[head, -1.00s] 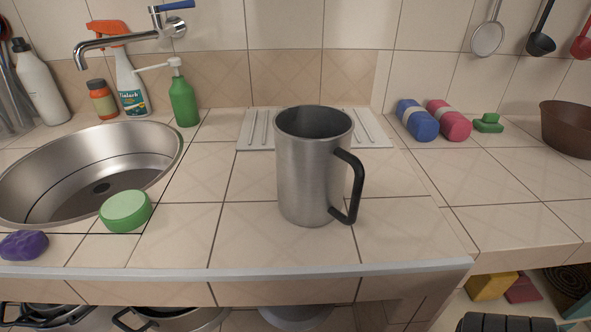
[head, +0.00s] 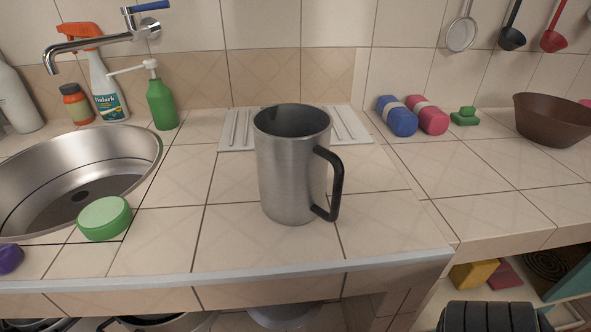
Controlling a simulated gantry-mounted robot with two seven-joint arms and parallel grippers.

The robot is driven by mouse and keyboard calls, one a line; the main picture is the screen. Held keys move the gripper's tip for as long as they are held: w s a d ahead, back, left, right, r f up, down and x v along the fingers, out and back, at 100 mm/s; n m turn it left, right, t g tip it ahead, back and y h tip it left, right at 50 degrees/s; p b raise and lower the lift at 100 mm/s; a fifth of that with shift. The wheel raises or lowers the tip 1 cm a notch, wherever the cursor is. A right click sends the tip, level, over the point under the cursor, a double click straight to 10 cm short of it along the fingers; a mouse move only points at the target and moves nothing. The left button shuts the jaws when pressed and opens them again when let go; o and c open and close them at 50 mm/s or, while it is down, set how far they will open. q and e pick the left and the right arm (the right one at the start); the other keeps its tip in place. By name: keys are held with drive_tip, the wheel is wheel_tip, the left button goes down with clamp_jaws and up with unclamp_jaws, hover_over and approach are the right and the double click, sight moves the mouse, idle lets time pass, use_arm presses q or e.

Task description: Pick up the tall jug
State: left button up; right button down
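The tall jug (head: 288,178) is a brushed metal cylinder with an open top. It stands upright on the tiled counter (head: 390,225), near the middle of the head view. Its black handle (head: 334,180) points to the right and slightly toward the front. The inside of the jug is dark, and I cannot tell whether it holds anything.
A sink (head: 85,175) with a green round sponge (head: 104,218) at its rim lies left. A white ribbed tray (head: 232,142) lies behind the jug. A green pump bottle (head: 161,104) and spray bottle (head: 106,88) stand back left. A brown bowl (head: 553,120) sits right.

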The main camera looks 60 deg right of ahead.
drive_tip(key=shift+a, duration=0.1)
drive_tip(key=c, duration=1.2)
unclamp_jaws()
drive_tip(key=shift+o, duration=0.2)
drive_tip(key=shift+r, duration=0.1)
